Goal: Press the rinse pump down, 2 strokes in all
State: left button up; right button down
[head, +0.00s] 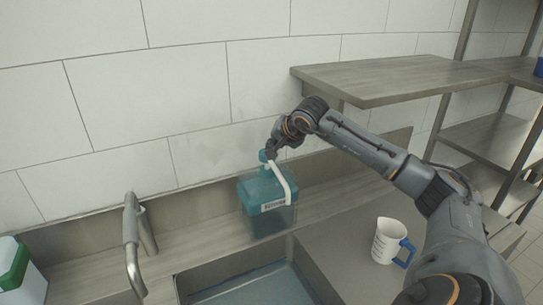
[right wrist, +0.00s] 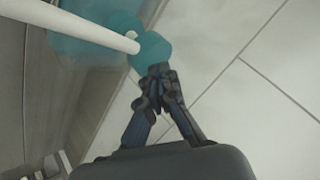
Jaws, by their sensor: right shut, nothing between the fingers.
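The rinse pump is a teal container (head: 258,205) with a barcode label and a white spout tube (head: 282,178), standing on the ledge behind the sink. Its teal pump head (head: 264,155) is at the top. My right gripper (head: 270,152) is shut and empty, at the pump head. In the right wrist view the closed fingertips (right wrist: 158,70) are right at the teal pump head (right wrist: 152,50); I cannot tell whether they press on it. The white tube (right wrist: 95,32) also shows there. My left gripper is not in view.
A white measuring jug (head: 386,241) with a blue handle stands on the counter at right. A metal faucet (head: 132,240) rises left of the sink basin (head: 245,285). A steel shelf (head: 390,80) overhangs at upper right. A white and green container (head: 18,270) is at far left.

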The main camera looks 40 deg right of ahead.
jog(key=shift+f, duration=0.2)
jog(key=shift+r+p, duration=0.35)
jog(key=shift+r, duration=0.15)
notch_tip(320, 180, up, 6)
jog(key=p, duration=0.4)
jog(key=shift+r+p, duration=0.1)
jog(key=shift+p, duration=0.3)
jog(key=shift+w, duration=0.1)
dwell(0.7)
